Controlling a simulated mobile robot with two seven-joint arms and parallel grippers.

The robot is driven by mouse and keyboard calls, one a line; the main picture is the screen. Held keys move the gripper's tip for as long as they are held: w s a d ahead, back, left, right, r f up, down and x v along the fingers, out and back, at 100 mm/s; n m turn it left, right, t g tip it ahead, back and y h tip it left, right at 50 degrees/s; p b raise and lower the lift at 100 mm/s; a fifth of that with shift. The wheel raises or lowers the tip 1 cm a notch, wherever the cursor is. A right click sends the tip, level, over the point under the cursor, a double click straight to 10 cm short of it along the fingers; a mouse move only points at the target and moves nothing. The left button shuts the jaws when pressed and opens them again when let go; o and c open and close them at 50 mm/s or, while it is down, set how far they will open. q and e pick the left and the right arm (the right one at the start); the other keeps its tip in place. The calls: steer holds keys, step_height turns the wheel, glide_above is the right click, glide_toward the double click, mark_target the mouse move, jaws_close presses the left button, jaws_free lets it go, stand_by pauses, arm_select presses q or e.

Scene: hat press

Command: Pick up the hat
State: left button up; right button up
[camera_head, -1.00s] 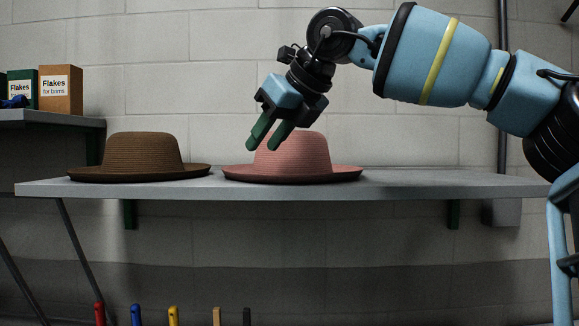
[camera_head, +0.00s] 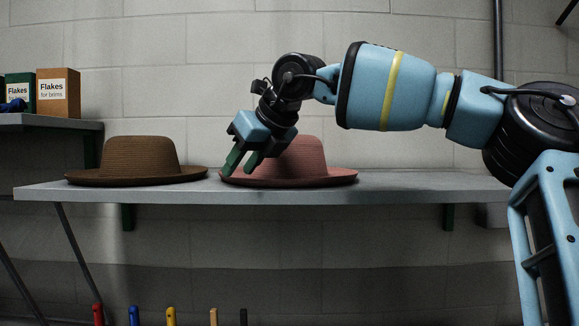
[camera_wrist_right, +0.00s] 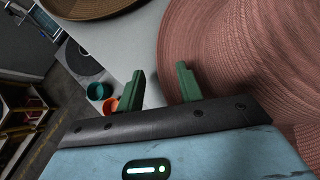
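A pink woven hat (camera_head: 305,158) sits on a grey shelf (camera_head: 420,186), and a brown hat (camera_head: 140,157) sits to its left. My right gripper (camera_head: 239,169) is open at the left side of the pink hat, pointing down and left, low over the brim. In the right wrist view the open fingers (camera_wrist_right: 159,78) span the brim edge of the pink hat (camera_wrist_right: 235,50): one finger is at the brim and the other is over bare shelf. Contact cannot be told. Part of the brown hat (camera_wrist_right: 90,28) shows at the top. My left gripper is not in view.
Boxes of flakes (camera_head: 58,93) stand on a higher side shelf (camera_head: 50,123) at the left. Several coloured handles (camera_head: 171,317) show below the shelf. The shelf right of the pink hat is clear. A block wall is behind.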

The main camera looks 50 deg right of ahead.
steer(key=shift+w+f, duration=0.45)
steer(key=shift+c, duration=0.5)
jaws_close()
steer(key=shift+r, duration=0.1)
